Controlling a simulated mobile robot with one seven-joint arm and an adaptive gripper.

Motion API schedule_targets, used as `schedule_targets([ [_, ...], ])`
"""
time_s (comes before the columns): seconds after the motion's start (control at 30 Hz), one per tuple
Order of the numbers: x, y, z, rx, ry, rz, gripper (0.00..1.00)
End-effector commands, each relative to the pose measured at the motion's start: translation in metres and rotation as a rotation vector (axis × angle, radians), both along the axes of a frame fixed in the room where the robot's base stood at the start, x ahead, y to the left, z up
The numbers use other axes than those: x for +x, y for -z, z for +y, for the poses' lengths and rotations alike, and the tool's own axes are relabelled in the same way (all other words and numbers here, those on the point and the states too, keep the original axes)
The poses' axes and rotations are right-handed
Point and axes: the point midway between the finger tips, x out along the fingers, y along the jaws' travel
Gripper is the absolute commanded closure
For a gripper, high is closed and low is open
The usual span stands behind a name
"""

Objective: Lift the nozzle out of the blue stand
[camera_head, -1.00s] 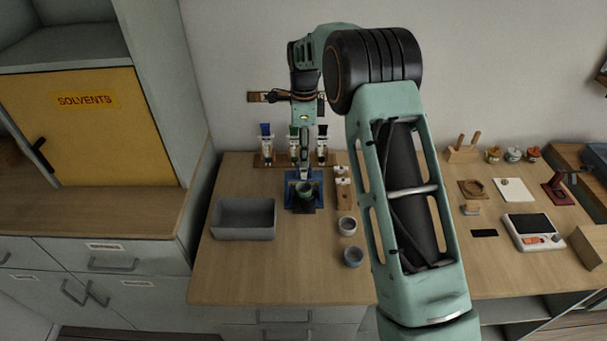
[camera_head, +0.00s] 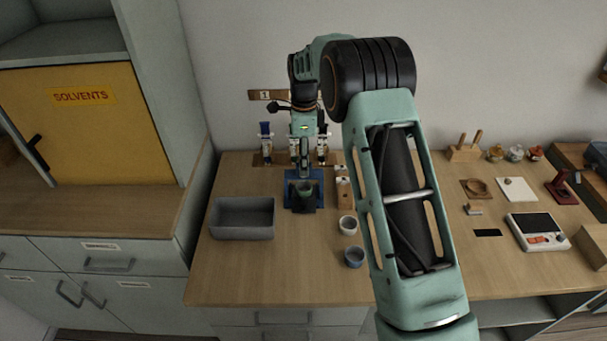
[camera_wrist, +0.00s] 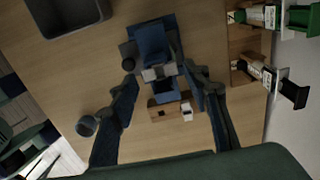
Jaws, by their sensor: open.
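The blue stand (camera_head: 293,198) is on the bench, below the end of my arm in the head view. In the wrist view the blue stand (camera_wrist: 152,40) lies near the top middle. A small pale grey piece (camera_wrist: 158,73) sits at its near edge, between my fingers; it may be part of the nozzle, but I cannot tell for sure. My gripper (camera_wrist: 160,68) is open, with one dark finger on each side of that piece and no clear contact. In the head view my gripper (camera_head: 304,178) is just over the stand and partly hides what is in it.
A grey bin (camera_head: 243,218) stands left of the stand. Two small cups, one pale (camera_head: 347,225) and one blue-grey (camera_head: 353,256), stand at right. A wooden block (camera_head: 343,193) is close beside the stand. A rack with upright tools (camera_head: 265,145) is behind.

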Motion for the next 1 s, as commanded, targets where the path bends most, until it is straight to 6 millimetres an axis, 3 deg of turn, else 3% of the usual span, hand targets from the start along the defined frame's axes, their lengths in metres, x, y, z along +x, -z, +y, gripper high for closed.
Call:
schedule_targets([
  [1.0,0.000,0.043,0.000,-0.001,-0.001,0.001,0.56],
])
